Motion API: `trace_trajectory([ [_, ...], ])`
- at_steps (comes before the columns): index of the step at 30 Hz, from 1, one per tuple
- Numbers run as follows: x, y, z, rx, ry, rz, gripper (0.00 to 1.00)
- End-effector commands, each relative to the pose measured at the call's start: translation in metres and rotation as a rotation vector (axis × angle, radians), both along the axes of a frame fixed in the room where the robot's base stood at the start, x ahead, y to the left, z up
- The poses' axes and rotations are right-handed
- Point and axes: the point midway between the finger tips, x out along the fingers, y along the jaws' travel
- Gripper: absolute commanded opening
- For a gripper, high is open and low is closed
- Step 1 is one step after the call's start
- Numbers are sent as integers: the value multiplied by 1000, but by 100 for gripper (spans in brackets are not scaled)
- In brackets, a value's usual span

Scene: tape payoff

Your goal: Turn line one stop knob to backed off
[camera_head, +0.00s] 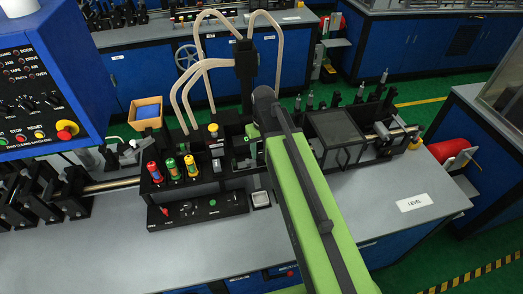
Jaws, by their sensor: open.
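The machine on the grey bench has a black block with upright knobs banded red (153,173), green (172,169) and yellow (191,167). A yellow-topped knob (213,130) stands just behind them. Labels are too small to read, so I cannot tell which is the line one stop knob or its setting. My green arm reaches from the lower right to the middle of the machine, right of these knobs. My gripper (250,150) is open at the arm's far end, mostly hidden by dark parts and the arm. I see nothing held.
A low black panel (197,209) with small controls lies in front of the block. Pale hoses (203,65) arch above it. A black box (335,130) and shaft stand right of my arm. A blue control cabinet (50,80) rises at left. The front bench top (110,240) is clear.

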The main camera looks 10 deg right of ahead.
Motion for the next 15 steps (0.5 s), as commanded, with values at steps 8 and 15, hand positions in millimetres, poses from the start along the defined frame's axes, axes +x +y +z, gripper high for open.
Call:
trace_trajectory([
  [8,0,0,16,0,0,-1,50],
  [15,0,-1,63,0,0,-1,50],
])
